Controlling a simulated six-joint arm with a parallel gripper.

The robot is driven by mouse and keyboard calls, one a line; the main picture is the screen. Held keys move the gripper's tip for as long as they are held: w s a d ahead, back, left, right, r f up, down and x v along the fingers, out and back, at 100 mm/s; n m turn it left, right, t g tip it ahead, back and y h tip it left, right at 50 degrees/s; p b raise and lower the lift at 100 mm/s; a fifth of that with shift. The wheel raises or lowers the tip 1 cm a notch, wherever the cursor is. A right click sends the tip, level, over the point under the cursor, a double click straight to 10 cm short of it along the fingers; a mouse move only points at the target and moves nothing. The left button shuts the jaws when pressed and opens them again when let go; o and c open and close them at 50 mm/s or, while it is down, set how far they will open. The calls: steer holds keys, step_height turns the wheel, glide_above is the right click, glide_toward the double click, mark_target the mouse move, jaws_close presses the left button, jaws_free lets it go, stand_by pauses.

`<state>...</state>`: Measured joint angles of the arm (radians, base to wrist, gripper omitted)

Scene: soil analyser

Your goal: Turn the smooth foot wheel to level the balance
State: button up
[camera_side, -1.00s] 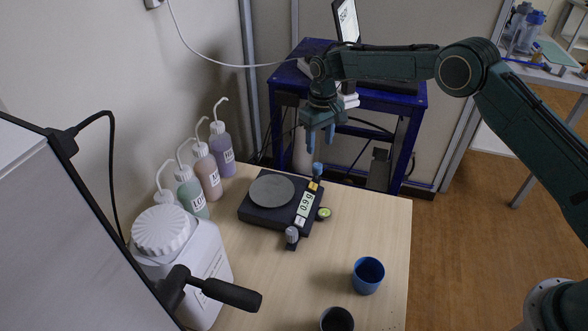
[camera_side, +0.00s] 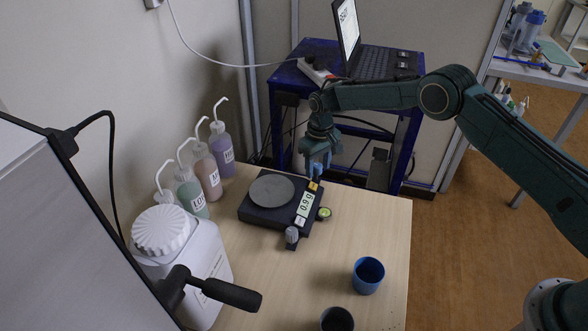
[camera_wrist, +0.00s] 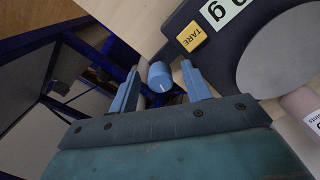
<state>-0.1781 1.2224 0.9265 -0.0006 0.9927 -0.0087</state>
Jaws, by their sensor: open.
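The dark balance (camera_side: 258,215) stands on the table with a round grey pan (camera_side: 272,190) and a lit display (camera_side: 305,204). A blue foot wheel (camera_wrist: 159,78) with a white mark looks smooth in the wrist view. It sits at the balance's far corner. A grey foot wheel (camera_side: 292,235) is at the near corner; its surface is too small to judge. A round yellow-green bubble level (camera_side: 324,213) is at the right edge. My gripper (camera_wrist: 159,69) points down, open, with its blue fingers on either side of the blue wheel. I cannot tell whether they touch it.
Several wash bottles (camera_side: 208,172) stand left of the balance, with a white canister (camera_side: 190,265) nearer. A blue cup (camera_side: 367,276) and a dark cup (camera_side: 337,320) stand at the front. A blue stand with a laptop (camera_side: 374,62) is behind.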

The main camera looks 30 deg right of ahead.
steer(key=c, duration=1)
steer(key=shift+n, duration=0.4)
steer(key=n, duration=1)
steer(key=shift+w+r, duration=0.1)
steer(key=shift+w, duration=0.05)
steer(key=o, duration=1)
